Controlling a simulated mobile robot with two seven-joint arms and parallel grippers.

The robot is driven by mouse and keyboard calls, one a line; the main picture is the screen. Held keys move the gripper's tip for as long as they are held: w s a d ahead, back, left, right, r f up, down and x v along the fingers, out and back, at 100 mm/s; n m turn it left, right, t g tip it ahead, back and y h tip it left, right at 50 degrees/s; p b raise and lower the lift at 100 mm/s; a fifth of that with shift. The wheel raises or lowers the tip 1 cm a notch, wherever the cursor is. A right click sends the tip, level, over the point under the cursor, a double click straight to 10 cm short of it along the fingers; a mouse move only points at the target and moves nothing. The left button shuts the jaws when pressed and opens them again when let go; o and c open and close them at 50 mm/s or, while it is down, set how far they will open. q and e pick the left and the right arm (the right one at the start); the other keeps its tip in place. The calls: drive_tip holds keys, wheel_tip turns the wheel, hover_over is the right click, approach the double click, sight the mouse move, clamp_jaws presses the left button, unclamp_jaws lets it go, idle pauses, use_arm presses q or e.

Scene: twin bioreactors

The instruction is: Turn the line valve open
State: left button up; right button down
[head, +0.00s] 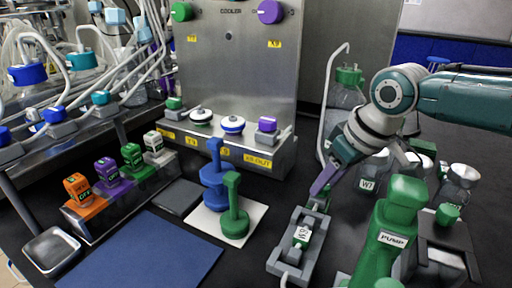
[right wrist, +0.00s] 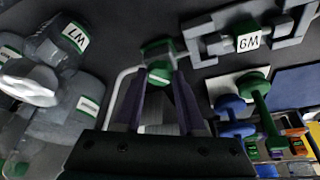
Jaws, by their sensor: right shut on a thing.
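The line valve is a small green-topped piece (head: 320,199) at the far end of a grey bracket (head: 285,262) on the dark bench. In the right wrist view the valve's green part (right wrist: 157,56) sits between my fingertips. My right gripper (head: 320,192) reaches down from the right and is shut on the valve; it also shows in the right wrist view (right wrist: 160,78). The fingers hide part of the valve, and I cannot tell its turn angle. A white label (right wrist: 248,42) reading GM is on the bracket's middle piece. My left gripper is not in view.
A green pump (head: 400,215) stands close right of the bracket. A bottle labelled W1 (head: 367,184) and other jars are behind it. Blue (head: 213,175) and green (head: 234,215) upright tools stand on a white mat to the left. A blue mat (head: 150,255) lies at front left.

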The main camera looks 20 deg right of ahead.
drive_tip(key=shift+d+f+n+y+b, duration=0.2)
drive_tip(key=shift+n+y+b, duration=0.3)
drive_tip(key=shift+n, duration=0.4)
drive_tip(key=n+b, duration=0.2)
drive_tip(key=n+g+y+b, duration=0.1)
drive_tip(key=n+b, duration=0.3)
drive_tip(key=shift+w+d+f+g+y+b, duration=0.1)
drive_tip(key=shift+w+g+y+b, duration=0.2)
drive_tip(key=shift+b, duration=0.1)
drive_tip(key=shift+r+n+g+b, duration=0.25)
drive_tip(key=shift+n+g+b, duration=0.15)
drive_tip(key=shift+n+b, duration=0.85)
drive_tip(key=c, duration=0.5)
unclamp_jaws()
drive_tip(key=shift+r, duration=0.1)
drive_tip(key=p+v, duration=0.1)
drive_tip(key=v, duration=0.9)
drive_tip(key=shift+d+y, duration=0.2)
drive_tip(key=shift+y, duration=0.1)
